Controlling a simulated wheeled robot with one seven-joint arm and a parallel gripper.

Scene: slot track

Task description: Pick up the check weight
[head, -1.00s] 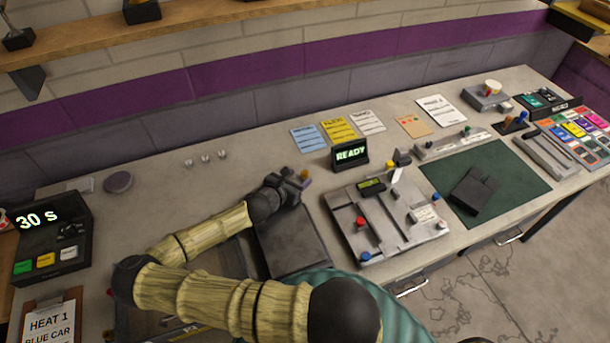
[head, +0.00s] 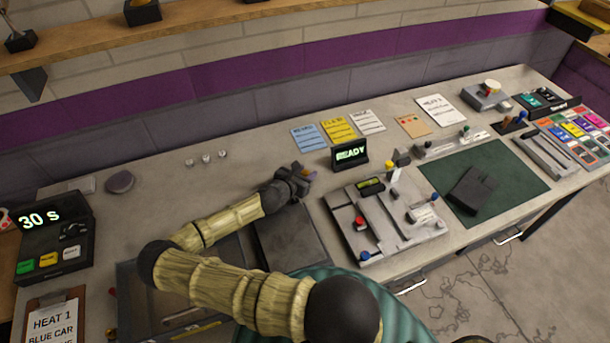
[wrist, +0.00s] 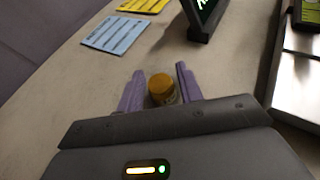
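The check weight is a small brass-yellow cylinder (wrist: 161,87) standing upright on the bench. In the wrist view it is between the two purple fingers of my gripper (wrist: 161,82), with a narrow gap seeming to show on each side. My gripper looks open around it. Its lower part is hidden by the gripper body. In the head view my gripper (head: 303,176) is low over the bench, left of the READY display, and the weight is mostly hidden by the fingers.
The READY display (head: 350,154) stands behind and right of my gripper. A grey track unit (head: 385,225) with knobs lies to the right. Paper cards (head: 309,137) lie behind. A dark flat plate (head: 290,240) is in front. Bench left of my gripper is fairly clear.

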